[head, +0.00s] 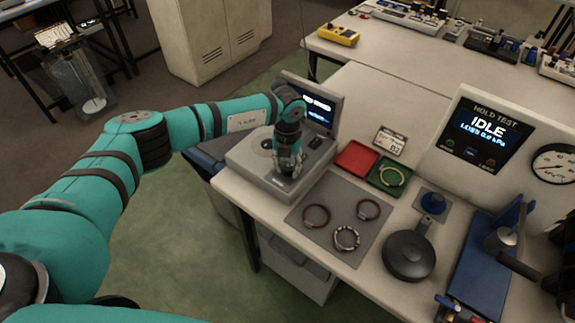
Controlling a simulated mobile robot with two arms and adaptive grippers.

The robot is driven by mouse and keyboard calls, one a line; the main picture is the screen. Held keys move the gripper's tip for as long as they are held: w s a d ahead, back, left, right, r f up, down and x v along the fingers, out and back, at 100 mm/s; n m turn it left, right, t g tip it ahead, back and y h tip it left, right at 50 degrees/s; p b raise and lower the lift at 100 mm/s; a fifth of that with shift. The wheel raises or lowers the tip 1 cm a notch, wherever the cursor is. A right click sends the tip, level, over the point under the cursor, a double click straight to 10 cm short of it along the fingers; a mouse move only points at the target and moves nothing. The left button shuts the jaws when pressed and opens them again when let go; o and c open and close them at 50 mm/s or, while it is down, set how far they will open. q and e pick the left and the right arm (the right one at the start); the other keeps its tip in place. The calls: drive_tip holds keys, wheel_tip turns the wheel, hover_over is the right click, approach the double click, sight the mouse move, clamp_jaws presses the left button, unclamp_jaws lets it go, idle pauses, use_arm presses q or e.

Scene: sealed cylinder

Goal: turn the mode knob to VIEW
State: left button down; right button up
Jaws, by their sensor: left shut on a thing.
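A grey bench instrument (250,160) with a raised lit screen (318,108) stands at the table's left end. The screen text is too small to read. My left gripper (290,172) points down onto the top of this instrument and is shut, with its fingers low over the front right part of the top. The mode knob is hidden by the fingers, which appear to be around it. Its pointer and labels cannot be seen.
A grey mat (325,236) holds three rings.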

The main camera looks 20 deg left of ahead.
sight(288, 168)
use_arm(q)
drive_tip(key=n, duration=0.5)
drive_tip(key=shift+w+r+n, duration=0.1)
drive_tip(key=shift+n, duration=0.2)
drive_tip(key=shift+n+p, duration=0.7)
drive_tip(key=shift+n, duration=1.5)
drive_tip(key=c, duration=1)
unclamp_jaws()
wheel_tip(288, 168, up, 12)
drive_tip(key=shift+f, duration=0.1)
